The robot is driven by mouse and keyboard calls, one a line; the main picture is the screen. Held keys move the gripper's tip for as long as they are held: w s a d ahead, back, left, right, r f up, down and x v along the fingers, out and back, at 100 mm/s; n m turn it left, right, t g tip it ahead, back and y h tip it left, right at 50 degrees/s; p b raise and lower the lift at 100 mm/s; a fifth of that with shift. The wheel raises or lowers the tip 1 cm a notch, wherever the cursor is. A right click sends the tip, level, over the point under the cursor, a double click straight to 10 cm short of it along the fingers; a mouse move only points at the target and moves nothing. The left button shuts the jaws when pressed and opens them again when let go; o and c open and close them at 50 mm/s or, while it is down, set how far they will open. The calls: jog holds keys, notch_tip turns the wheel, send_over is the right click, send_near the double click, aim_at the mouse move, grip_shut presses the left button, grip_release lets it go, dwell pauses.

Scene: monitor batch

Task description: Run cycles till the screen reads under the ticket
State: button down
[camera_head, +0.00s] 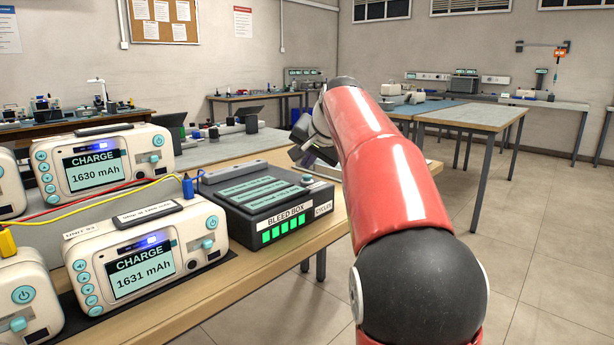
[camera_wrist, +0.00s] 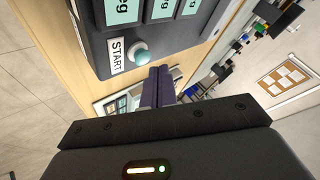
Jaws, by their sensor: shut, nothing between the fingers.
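The black bleed box (camera_head: 290,208) stands on the wooden bench, with several lit green bars and a "CYCLES" label on its front. Its teal button (camera_head: 308,179) also shows in the wrist view (camera_wrist: 141,57) beside a "START" label (camera_wrist: 116,55). The front monitor (camera_head: 145,262) reads "CHARGE 1631 mAh". A small ticket (camera_head: 147,212) on its top begins "Stop at"; its number is too small to read surely. My gripper (camera_wrist: 160,72) is shut and empty, its tips close to the START button; I cannot tell whether they touch it.
A second monitor (camera_head: 95,168) behind reads "CHARGE 1630 mAh". More units are cut off at the left edge. A yellow cable (camera_head: 110,199) ends at a blue plug (camera_head: 188,186) near the box. A blue-topped table (camera_head: 425,108) stands behind my arm. Floor at right is clear.

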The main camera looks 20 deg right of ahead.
aim_at(308, 177)
jog(key=shift+f, duration=0.1)
dwell(0.7)
jog(key=shift+f, duration=0.35)
jog(key=shift+f+b, duration=0.6)
jog(key=shift+b, duration=0.05)
dwell(0.9)
jog(key=shift+r, duration=0.1)
jog(key=shift+r+p, duration=0.9)
jog(key=shift+p, duration=0.15)
notch_tip(308, 177, up, 3)
jog(key=p, duration=0.3)
jog(key=shift+r, duration=0.1)
jog(key=shift+r+b, duration=0.4)
jog(key=shift+r, duration=0.5)
